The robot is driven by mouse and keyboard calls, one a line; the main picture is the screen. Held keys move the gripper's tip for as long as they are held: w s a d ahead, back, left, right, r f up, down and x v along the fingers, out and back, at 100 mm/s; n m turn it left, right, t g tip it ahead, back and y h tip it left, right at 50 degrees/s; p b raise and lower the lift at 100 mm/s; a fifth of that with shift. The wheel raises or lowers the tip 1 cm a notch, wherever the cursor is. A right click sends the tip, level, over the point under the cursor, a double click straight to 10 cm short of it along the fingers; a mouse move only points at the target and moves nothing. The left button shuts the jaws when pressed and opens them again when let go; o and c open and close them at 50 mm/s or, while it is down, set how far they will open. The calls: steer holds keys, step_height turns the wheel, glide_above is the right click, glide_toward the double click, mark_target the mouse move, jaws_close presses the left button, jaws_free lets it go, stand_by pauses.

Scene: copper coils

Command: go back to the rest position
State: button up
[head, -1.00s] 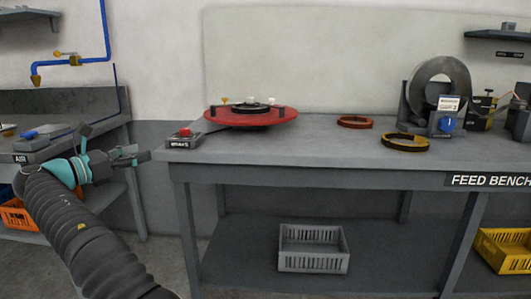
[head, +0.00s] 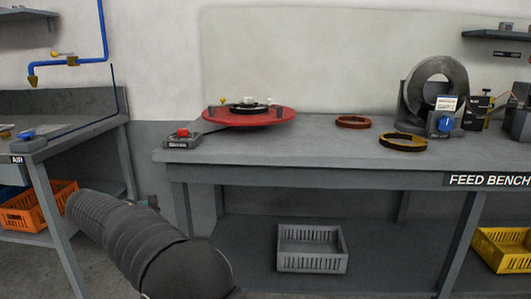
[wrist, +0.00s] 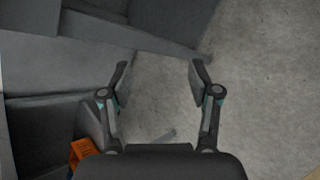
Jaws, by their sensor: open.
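My gripper (wrist: 158,82) shows in the wrist view with its two fingers spread apart. Nothing is between them; bare grey floor lies beyond. In the head view only my ribbed dark arm sleeve shows at the lower left, and the gripper itself is hidden. The arm is low, in front of the gap between the left bench and the feed bench (head: 330,177).
On the feed bench are a red turntable (head: 270,118), a red-button box (head: 183,139), an orange-red ring (head: 353,122), a yellow-black ring (head: 403,142) and a large grey coil (head: 418,80).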

steer(key=s+d+m+g+y, duration=0.1)
steer(key=s+d+m, duration=0.6)
steer(key=s+d, duration=0.4)
steer(key=s+d+r+m+g+y, duration=0.1)
steer(key=s+d+m+y, duration=0.1)
steer(key=s+d+m, duration=0.5)
steer(key=s+d+r+m+g+y, duration=0.1)
steer(key=s+d+m, duration=0.6)
steer(key=s+d, duration=1)
steer(key=d, duration=1.2)
steer(key=shift+d, duration=0.25)
